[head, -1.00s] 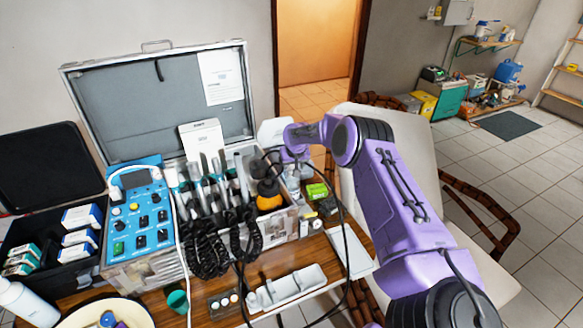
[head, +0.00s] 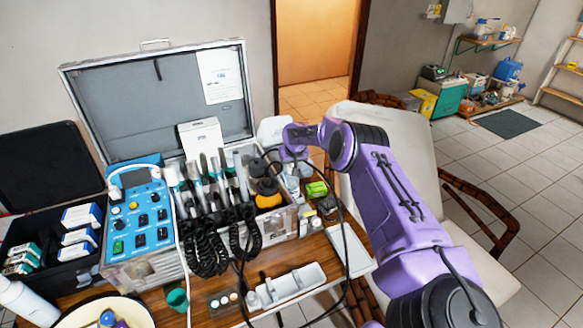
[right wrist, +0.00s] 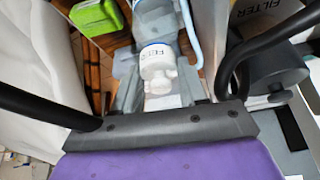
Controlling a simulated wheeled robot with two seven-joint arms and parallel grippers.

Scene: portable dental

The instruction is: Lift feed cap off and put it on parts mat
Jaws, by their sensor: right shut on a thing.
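The feed cap (right wrist: 158,68) is a small white knobbed piece with lettering, seen between my fingers in the right wrist view. My right gripper (right wrist: 160,84) is shut on it. A clear bottle-like vessel (right wrist: 155,20) with a bluish rim shows just beyond the cap; I cannot tell whether the cap still touches it. In the head view my right gripper (head: 292,165) is over the right end of the open case, its fingertips mostly hidden. A dark mat (head: 214,305) with small round pieces lies at the table's front; I cannot tell if it is the parts mat. My left gripper is out of view.
A green box (head: 317,189) stands just right of the gripper. Black cables hang beside the case (head: 285,225). A white tray (head: 290,286) and a pale flat panel (head: 349,250) lie in front. A green cup (head: 177,300) stands left of the dark mat.

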